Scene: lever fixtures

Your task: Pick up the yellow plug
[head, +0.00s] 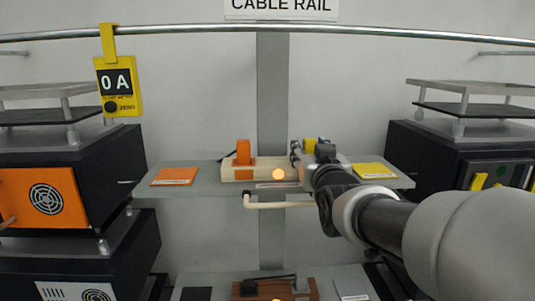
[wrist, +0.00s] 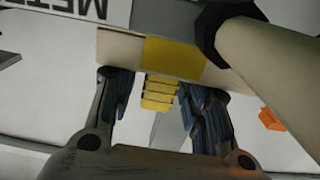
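The yellow plug (head: 309,145) sits at the right end of the cream block (head: 232,172) on the middle grey shelf, partly hidden by my arm. In the wrist view the ridged yellow plug (wrist: 159,94) lies between my two fingers, beside a yellow patch (wrist: 172,58) on the cream block. My gripper (wrist: 158,100) is open, with a finger on each side of the plug and a visible gap on both sides. In the head view my gripper (head: 300,152) is at the plug, but its fingers are small and partly hidden.
An orange plug (head: 243,152) stands on the block's left. Orange (head: 174,176) and yellow (head: 374,170) cards lie on the shelf (head: 205,186). A cream lever (head: 275,205) sticks out below; its black-ended bar looms close in the wrist view (wrist: 265,62). Black cabinets flank both sides.

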